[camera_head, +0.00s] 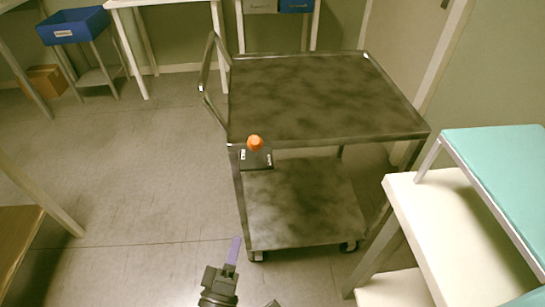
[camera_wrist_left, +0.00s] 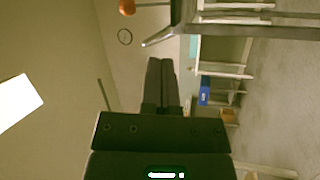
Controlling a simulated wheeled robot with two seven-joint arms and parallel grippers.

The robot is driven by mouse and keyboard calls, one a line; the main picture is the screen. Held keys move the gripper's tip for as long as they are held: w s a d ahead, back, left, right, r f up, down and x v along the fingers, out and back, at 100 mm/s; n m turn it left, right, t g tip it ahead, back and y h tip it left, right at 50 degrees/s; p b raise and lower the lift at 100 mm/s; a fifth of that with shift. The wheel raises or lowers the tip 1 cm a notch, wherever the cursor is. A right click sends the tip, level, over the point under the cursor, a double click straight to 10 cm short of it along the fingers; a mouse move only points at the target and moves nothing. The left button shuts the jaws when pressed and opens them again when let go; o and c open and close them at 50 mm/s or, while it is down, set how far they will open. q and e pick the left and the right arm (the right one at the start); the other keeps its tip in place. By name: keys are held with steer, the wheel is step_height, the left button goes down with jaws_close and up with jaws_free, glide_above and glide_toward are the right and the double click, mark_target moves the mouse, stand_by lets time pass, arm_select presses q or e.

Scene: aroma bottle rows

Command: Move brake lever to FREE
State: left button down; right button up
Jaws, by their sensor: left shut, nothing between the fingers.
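The brake lever's orange knob (camera_head: 254,142) stands above a small dark box (camera_head: 257,160) at the near left corner of the metal cart (camera_head: 320,115). Pale labels show on the box, but I cannot read them or tell which one the lever points to. An orange knob also shows at the top of the left wrist view (camera_wrist_left: 127,7). My left gripper (camera_head: 235,248) is shut and empty, low in the head view, nearer to me than the box and apart from it. Its closed fingers also show in the left wrist view (camera_wrist_left: 160,82). My right gripper is not clearly visible.
The cart has a lower shelf (camera_head: 300,205), wheels and a push handle (camera_head: 203,85) at its left. A white table (camera_head: 440,215) with a turquoise-topped stand (camera_head: 505,160) is at right. A blue bin (camera_head: 73,25) stands back left. Floor left of the cart is clear.

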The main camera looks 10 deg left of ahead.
arm_select(q)
step_height(320, 180, up, 4)
steer(key=w+f+n+t, duration=0.1)
steer(key=n+t, duration=0.1)
steer(key=b, duration=0.2)
glide_toward(253, 150)
steer(key=shift+y, duration=0.3)
steer(key=x, duration=0.6)
steer(key=shift+w+d, duration=0.15)
steer(key=shift+w, duration=0.25)
steer(key=shift+w+r, duration=0.25)
steer(key=shift+w, duration=0.05)
arm_select(e)
steer(key=shift+s+d+f, duration=0.1)
steer(key=shift+d+f, duration=0.25)
steer(key=shift+f, duration=0.45)
steer(key=shift+s, duration=0.15)
arm_select(q)
steer(key=shift+p, duration=0.35)
arm_select(e)
steer(key=shift+r, duration=0.15)
